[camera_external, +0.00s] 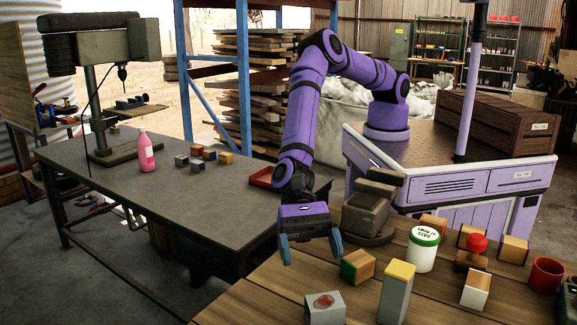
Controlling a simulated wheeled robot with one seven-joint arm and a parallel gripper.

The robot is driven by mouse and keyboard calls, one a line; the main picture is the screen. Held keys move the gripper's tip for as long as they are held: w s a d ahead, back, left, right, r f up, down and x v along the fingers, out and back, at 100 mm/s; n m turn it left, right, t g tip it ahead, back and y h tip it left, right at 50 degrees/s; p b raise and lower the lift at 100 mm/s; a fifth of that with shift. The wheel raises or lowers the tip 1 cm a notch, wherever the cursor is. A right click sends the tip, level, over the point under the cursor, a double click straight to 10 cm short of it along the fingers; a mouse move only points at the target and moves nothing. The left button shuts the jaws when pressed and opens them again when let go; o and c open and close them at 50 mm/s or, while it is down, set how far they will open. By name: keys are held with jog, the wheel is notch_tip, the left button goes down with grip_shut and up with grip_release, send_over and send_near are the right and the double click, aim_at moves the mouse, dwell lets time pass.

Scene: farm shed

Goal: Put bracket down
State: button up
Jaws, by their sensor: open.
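My gripper (311,248) hangs with its two blue fingers apart, pointing down over the near left part of the wooden table (262,300). I see nothing held between the fingers. I cannot make out any thing that is clearly a bracket. A block with green and wooden faces (357,267) lies just right of the gripper. A pale block with a red picture (324,308) stands in front of it, nearer the camera. A dark machine (368,215) stands behind and to the right of the gripper.
A tall yellow-topped box (396,292), a green-lidded white tub (423,250), several wooden blocks and a red mug (546,274) crowd the table's right. On the grey bench (130,180) are a pink bottle (146,154), small cubes and a red tray (260,179).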

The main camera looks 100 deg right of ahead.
jog(key=shift+v, duration=2)
jog(key=d+r+n+h, duration=0.3)
jog(key=d+r+n, duration=0.7)
jog(key=d+r, duration=1.25)
jog(key=s+d+r+n+t+h, duration=0.15)
jog(key=s+d+r, duration=0.3)
jog(key=d, duration=0.55)
jog(key=s+d+r+n+t+h, duration=0.1)
jog(key=s+d+r+n+h, duration=0.15)
jog(key=d+r, duration=0.45)
jog(key=s+d+f+n+t+h, duration=0.1)
jog(key=s+d+n+h, duration=0.1)
jog(key=s+d, duration=1)
jog(key=s+d+f+n+t+h, duration=0.1)
jog(key=s+d+h, duration=0.3)
jog(key=s+d, duration=0.7)
jog(key=d+n, duration=0.1)
jog(key=d, duration=0.5)
jog(key=shift+s+d+t+h, duration=0.2)
jog(key=shift+s+t+h, duration=0.1)
jog(key=shift+s+t, duration=0.05)
